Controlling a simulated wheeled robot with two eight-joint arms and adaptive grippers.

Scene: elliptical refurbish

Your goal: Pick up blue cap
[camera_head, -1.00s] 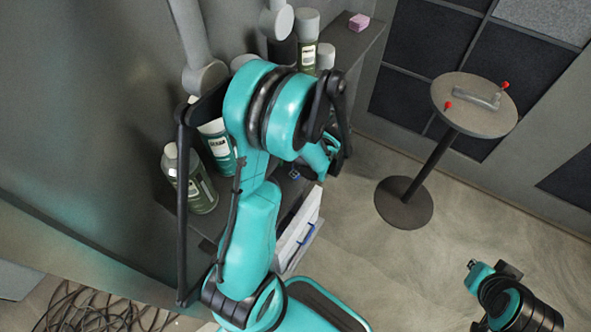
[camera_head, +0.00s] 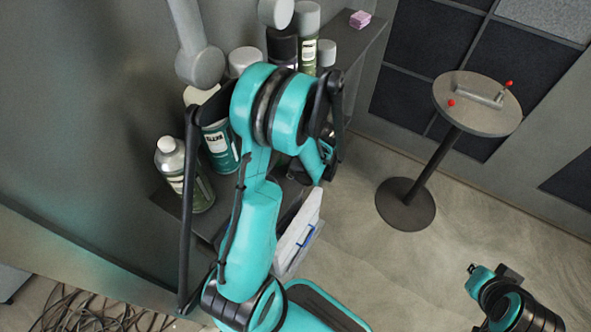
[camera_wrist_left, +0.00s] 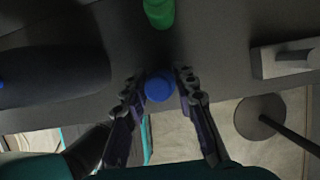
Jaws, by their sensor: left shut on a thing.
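The blue cap (camera_wrist_left: 159,87) is a small round blue piece near the middle of the left wrist view. My left gripper (camera_wrist_left: 158,84) has one finger on each side of the cap and is shut on it. The cap is close to the edge of a dark shelf top (camera_wrist_left: 215,60). In the head view my left arm hides the cap and most of the left gripper. My right gripper (camera_head: 473,268) is at the lower right over the floor, away from the shelf. It is too small there to tell whether it is open.
A green cap (camera_wrist_left: 159,12) lies further back. A grey block (camera_wrist_left: 285,60) is at the right of the wrist view. Several bottles, one with a grey cap (camera_head: 167,145), stand along the shelf by the wall. A round table (camera_head: 477,120) stands apart; the floor between is clear.

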